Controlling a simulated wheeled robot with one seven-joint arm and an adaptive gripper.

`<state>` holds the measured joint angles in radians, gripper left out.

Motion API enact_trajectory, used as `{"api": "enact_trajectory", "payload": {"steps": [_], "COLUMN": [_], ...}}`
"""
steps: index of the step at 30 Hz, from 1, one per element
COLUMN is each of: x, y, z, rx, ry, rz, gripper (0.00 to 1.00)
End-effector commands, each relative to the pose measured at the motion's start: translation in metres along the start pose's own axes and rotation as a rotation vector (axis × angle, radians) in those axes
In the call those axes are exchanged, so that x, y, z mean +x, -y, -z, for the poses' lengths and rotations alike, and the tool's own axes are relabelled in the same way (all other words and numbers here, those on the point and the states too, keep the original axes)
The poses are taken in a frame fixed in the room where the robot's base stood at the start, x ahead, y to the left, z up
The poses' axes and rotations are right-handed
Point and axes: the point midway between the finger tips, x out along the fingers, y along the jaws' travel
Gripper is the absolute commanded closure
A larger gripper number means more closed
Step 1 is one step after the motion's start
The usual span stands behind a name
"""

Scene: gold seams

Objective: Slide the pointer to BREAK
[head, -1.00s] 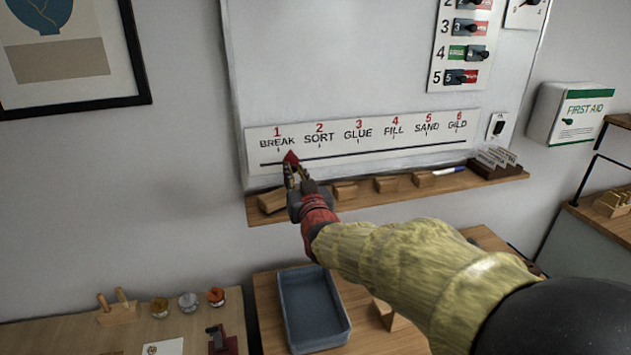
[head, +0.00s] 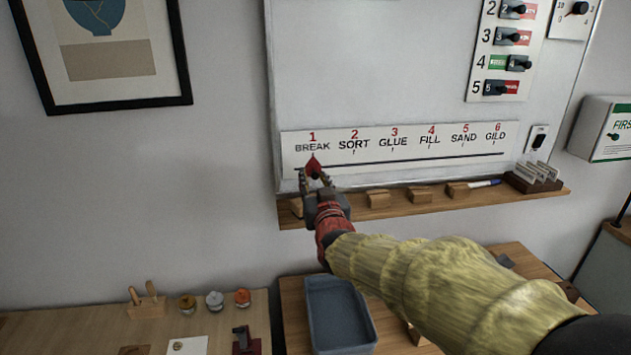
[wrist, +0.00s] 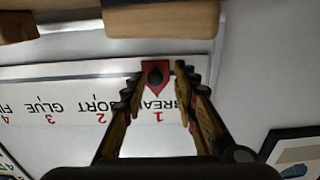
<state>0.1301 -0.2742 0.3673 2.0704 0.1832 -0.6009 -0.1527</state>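The red pointer (head: 314,164) is on the dark slot line of the white label strip (head: 400,148) on the board. Its tip is directly under the word BREAK (head: 312,147), at number 1. In the wrist view, which is upside down, the red pointer (wrist: 157,91) with its dark knob lines up with the 1. My gripper (head: 317,182) is at the pointer. In the wrist view my gripper's fingers (wrist: 160,80) stand on either side of the knob, apart, with gaps beside it. Whether a finger touches the pointer's edge cannot be told.
A wooden ledge (head: 530,193) with several wooden blocks, a pen and a card holder runs just below the strip. A grey-blue tray (head: 340,320) sits on the table below. A framed picture (head: 183,95) hangs left of the board. Bare wall lies between.

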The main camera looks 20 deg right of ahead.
Motion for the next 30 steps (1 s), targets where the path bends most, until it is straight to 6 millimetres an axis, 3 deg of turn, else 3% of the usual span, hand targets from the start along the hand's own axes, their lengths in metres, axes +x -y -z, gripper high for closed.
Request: {"api": "enact_trajectory", "payload": {"steps": [14, 30], "x": [-0.007, -0.094], "y": [-0.001, 0.000], "z": [0.000, 0.000], "rx": [0.001, 0.001], "ry": [-0.001, -0.001], "rz": [-0.002, 0.000], "gripper": [0.66, 0.66]}}
